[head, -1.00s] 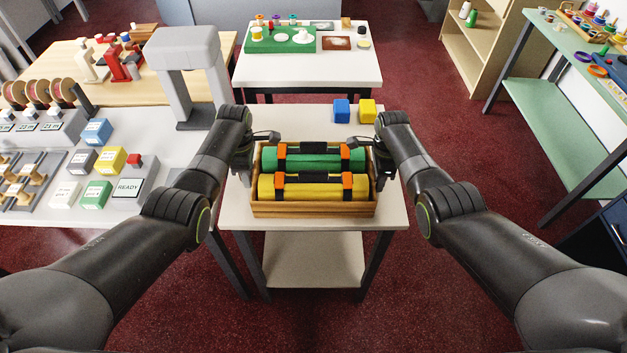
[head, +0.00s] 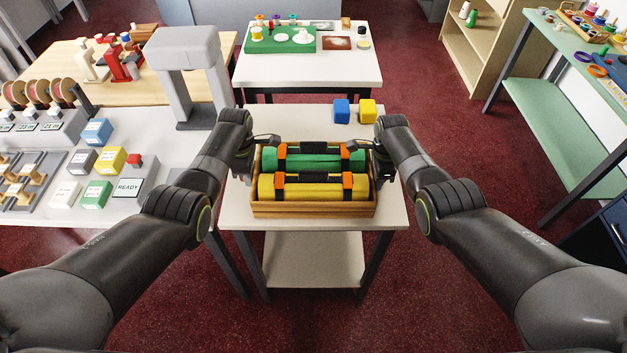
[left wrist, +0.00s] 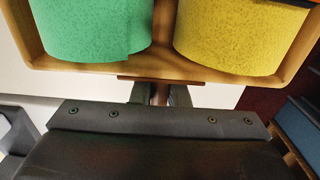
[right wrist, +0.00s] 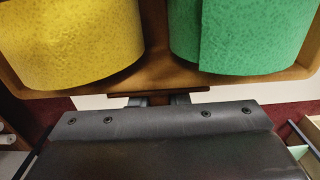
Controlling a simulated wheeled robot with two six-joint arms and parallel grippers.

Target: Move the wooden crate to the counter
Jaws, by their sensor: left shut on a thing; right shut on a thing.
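The wooden crate (head: 312,209) stands on a white-topped table in the middle of the head view. It holds a green roll (head: 314,161) and a yellow roll (head: 312,187), each with orange and black fittings. My left gripper (head: 255,165) is shut on the crate's left end, and my right gripper (head: 383,165) is shut on its right end. In the left wrist view the crate's end wall (left wrist: 160,69) meets the jaws (left wrist: 160,95). The right wrist view shows the same at the other end wall (right wrist: 158,84), with the jaws (right wrist: 160,99) closed there.
The white table (head: 290,114) has a blue block (head: 341,111) and a yellow block (head: 367,111) behind the crate. At left is a counter (head: 130,222) with labelled boxes and a grey arch (head: 184,60). A green-topped table (head: 565,45) stands at right. Red floor lies open between.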

